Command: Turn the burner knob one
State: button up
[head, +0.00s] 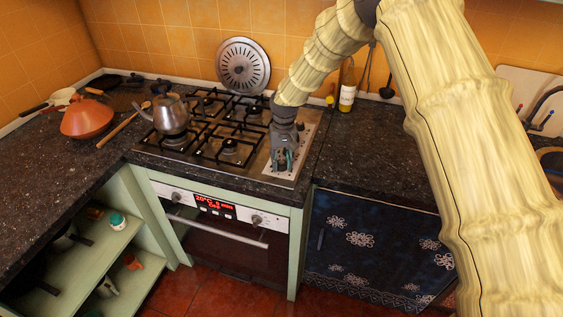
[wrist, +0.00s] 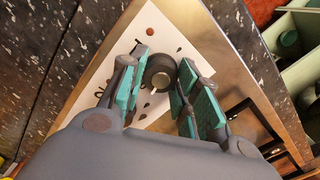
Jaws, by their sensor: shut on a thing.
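The gas hob (head: 232,138) is set in the dark countertop. Its white control panel (head: 299,150) runs along the right side and also shows in the wrist view (wrist: 176,30). The fingers are shut on the knob. In the head view my gripper (head: 283,160) points down at the front end of the panel and hides the knob.
A metal kettle (head: 171,116) stands on the hob's left side. An orange tagine (head: 87,118) and wooden spoon (head: 123,124) lie further left. A bottle (head: 347,88) stands behind, right of my arm. The counter right of the hob (head: 365,145) is clear.

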jog(key=n+b, duration=0.1)
jog(key=n, duration=1)
jog(key=shift+w, duration=0.1)
jog(key=shift+r+n, duration=0.1)
jog(key=shift+n, duration=1.8)
jog(key=o, duration=1)
jog(key=r, duration=1.2)
jog(key=shift+w, duration=0.25)
